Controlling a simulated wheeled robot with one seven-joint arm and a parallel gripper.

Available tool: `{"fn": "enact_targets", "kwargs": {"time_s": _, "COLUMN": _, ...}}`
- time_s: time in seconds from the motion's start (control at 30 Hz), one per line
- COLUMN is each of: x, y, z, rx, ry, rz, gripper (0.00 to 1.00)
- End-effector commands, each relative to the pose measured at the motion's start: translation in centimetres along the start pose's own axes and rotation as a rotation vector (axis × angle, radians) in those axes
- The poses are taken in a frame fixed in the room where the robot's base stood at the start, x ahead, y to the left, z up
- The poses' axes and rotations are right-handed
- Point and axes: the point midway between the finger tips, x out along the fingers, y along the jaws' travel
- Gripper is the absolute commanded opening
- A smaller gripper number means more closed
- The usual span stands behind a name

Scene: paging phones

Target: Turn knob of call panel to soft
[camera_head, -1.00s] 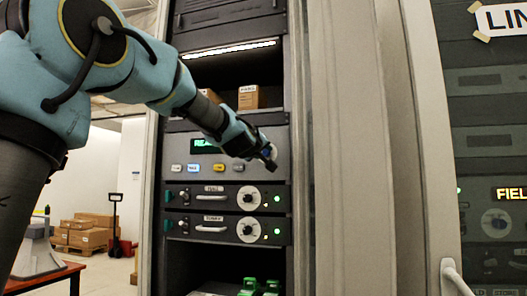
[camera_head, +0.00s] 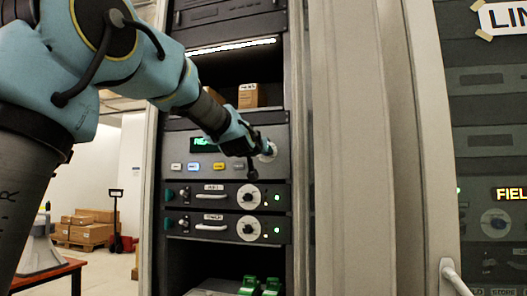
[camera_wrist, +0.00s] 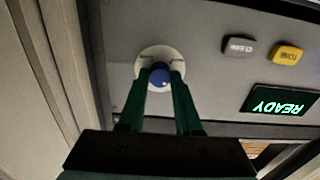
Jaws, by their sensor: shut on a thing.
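The call panel (camera_head: 184,147) is a grey rack unit with a green display (camera_wrist: 279,104) reading READY in the wrist view, where it appears upside down. A row of small coloured buttons sits below the display in the head view. The blue knob (camera_wrist: 160,70) sits on a round white dial (camera_wrist: 153,54) in the wrist view. My gripper (camera_wrist: 160,77) has its two green fingers shut on the knob, one on each side. In the head view my gripper (camera_head: 252,160) partly covers the dial and hides the knob. The dial's markings are too small to read.
Two black units with white dials, the upper one (camera_head: 229,195) and the lower one (camera_head: 228,228), sit below the panel. A small brown box (camera_head: 248,95) stands on the shelf above. A second cabinet (camera_head: 490,110) with a door handle is at right.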

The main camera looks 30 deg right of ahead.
Motion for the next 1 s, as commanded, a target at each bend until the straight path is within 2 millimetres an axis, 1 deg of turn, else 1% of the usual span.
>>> {"fn": "enact_targets", "kwargs": {"time_s": 0.5, "x": 0.02, "y": 0.03, "z": 0.20, "rx": 0.018, "ry": -0.003, "rz": 0.000, "gripper": 0.00}}
{"fn": "enact_targets", "kwargs": {"time_s": 0.53, "x": 0.02, "y": 0.03, "z": 0.20, "rx": 0.018, "ry": -0.003, "rz": 0.001, "gripper": 0.35}}
{"fn": "enact_targets", "kwargs": {"time_s": 0.77, "x": 0.01, "y": 0.02, "z": 0.12, "rx": 0.017, "ry": -0.002, "rz": 0.000, "gripper": 0.61}}
{"fn": "enact_targets", "kwargs": {"time_s": 0.8, "x": 0.01, "y": 0.01, "z": 0.10, "rx": 0.017, "ry": -0.002, "rz": 0.000, "gripper": 0.63}}
{"fn": "enact_targets", "kwargs": {"time_s": 1.0, "x": -0.01, "y": 0.00, "z": 0.05, "rx": 0.017, "ry": -0.001, "rz": 0.000, "gripper": 0.63}}
